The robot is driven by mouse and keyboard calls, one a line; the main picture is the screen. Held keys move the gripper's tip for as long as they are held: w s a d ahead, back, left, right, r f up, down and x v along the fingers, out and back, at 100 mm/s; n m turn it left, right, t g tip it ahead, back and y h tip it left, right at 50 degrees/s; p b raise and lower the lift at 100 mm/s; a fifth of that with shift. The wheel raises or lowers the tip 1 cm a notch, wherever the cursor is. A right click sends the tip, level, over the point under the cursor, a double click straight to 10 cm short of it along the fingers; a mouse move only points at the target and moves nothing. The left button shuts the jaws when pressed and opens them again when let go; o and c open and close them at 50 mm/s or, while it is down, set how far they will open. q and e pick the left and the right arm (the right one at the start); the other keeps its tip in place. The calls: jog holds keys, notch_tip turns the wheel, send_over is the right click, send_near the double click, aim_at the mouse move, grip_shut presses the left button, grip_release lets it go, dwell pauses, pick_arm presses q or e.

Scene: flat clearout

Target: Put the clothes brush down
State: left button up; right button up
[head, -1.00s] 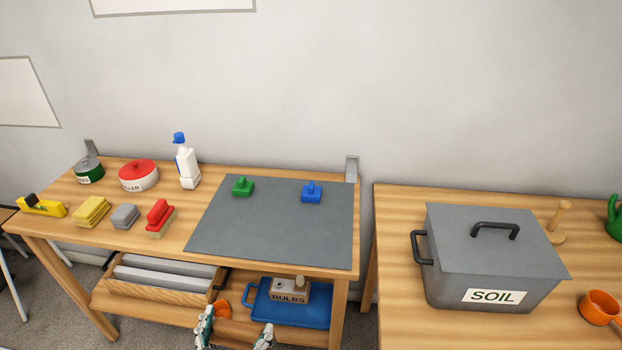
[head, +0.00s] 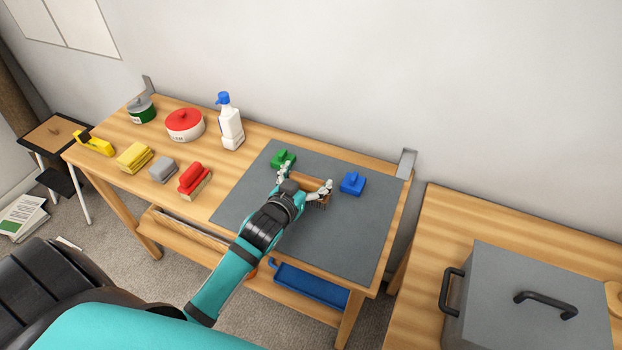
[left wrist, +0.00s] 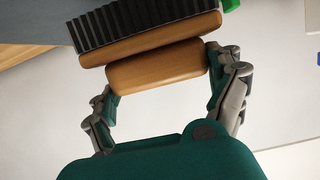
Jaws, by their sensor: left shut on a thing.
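The clothes brush, with a wooden body and dark bristles, is in my left gripper (head: 305,180). The head view shows part of its wooden body (head: 303,179) between the fingers, with bristles at the right side. The left wrist view shows its wooden grip (left wrist: 157,66) between both fingers and the bristles (left wrist: 135,24) pointing away from the palm. The left gripper is shut on it over the grey mat (head: 350,235). I cannot tell whether the bristles touch the mat. My right gripper is not in view.
A green block (head: 283,158) and a blue block (head: 352,183) with knobs stand on the mat, close on either side. A red brush (head: 194,180) and spray bottle (head: 230,125) stand left. The mat's front right is clear. A grey lidded box (head: 530,300) is at right.

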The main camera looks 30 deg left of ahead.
pick_arm(q)
jog(key=x, duration=0.2)
jog(key=shift+w+r, duration=0.2)
jog(key=shift+w, duration=0.15)
jog(key=shift+f, duration=1.8)
jog(key=shift+f, duration=0.1)
jog(key=o, duration=0.9)
